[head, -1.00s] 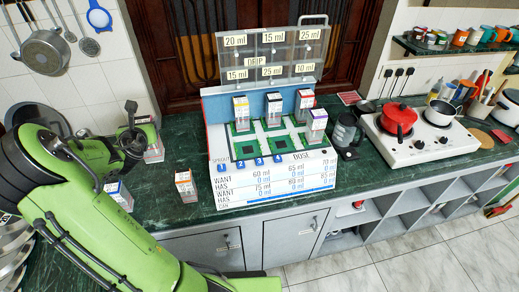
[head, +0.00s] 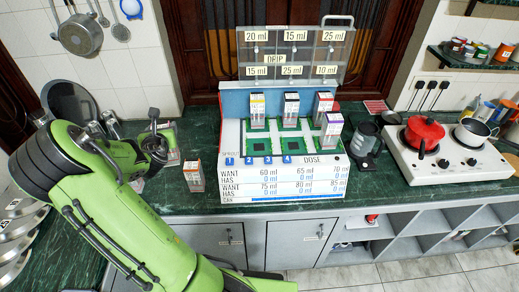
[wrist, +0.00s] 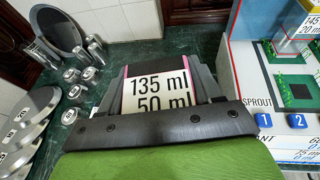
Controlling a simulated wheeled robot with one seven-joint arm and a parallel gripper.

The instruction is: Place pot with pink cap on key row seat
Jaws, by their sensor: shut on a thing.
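My gripper (wrist: 160,85) is shut on a pot with pink edges (wrist: 157,96), labelled 135 ml and 50 ml. In the head view my gripper (head: 160,148) is left of the purifier, and the held pot (head: 173,157) shows partly behind it. Whether the pot touches the counter is unclear. The purifier board (head: 283,180) has green seats with dark centres; bare ones (head: 262,147) show behind the blue number tiles 1 to 4 (head: 248,161). Pots with yellow (head: 257,110), black (head: 291,110), dark red (head: 323,106) and purple (head: 332,130) caps stand on the board.
An orange-capped pot (head: 194,176) stands on the counter between my gripper and the board. A clear dispenser (head: 298,55) rises behind the board. A dark grinder (head: 364,142) and a stove with a red pot (head: 424,133) are to the right. Metal canisters (wrist: 88,62) are on the left.

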